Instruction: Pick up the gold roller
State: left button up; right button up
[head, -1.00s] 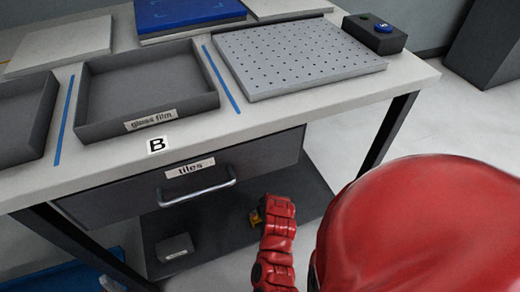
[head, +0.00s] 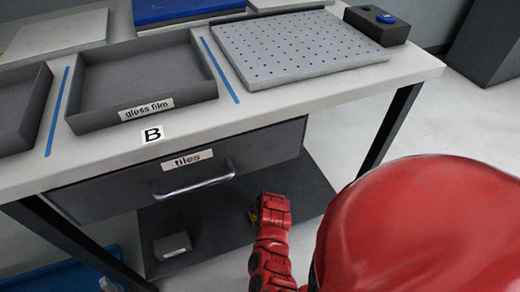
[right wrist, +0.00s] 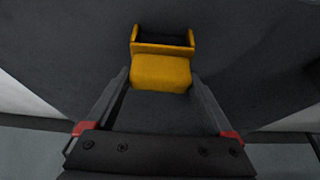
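The gold roller (head: 253,216) is on the dark lower shelf under the table, mostly hidden behind my red right forearm in the head view. In the right wrist view the gold roller (right wrist: 160,70) is a yellow block with a dark hollow between two raised sides at its far end. My right gripper (right wrist: 160,76) points at it; its two dark fingers are apart, one on each side of the near part of the roller. I cannot tell whether they touch it. My left gripper is not in view.
The lower shelf (head: 215,226) also holds a small grey labelled box (head: 172,247). Above it are the closed tiles drawer (head: 190,172) and the tabletop (head: 330,92), with a glass film tray (head: 145,118) and a perforated plate (head: 300,45). A table leg (head: 388,130) stands on the right.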

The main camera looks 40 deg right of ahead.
jog(key=c, duration=0.4)
jog(key=shift+o, duration=0.2)
jog(key=shift+r, duration=0.1)
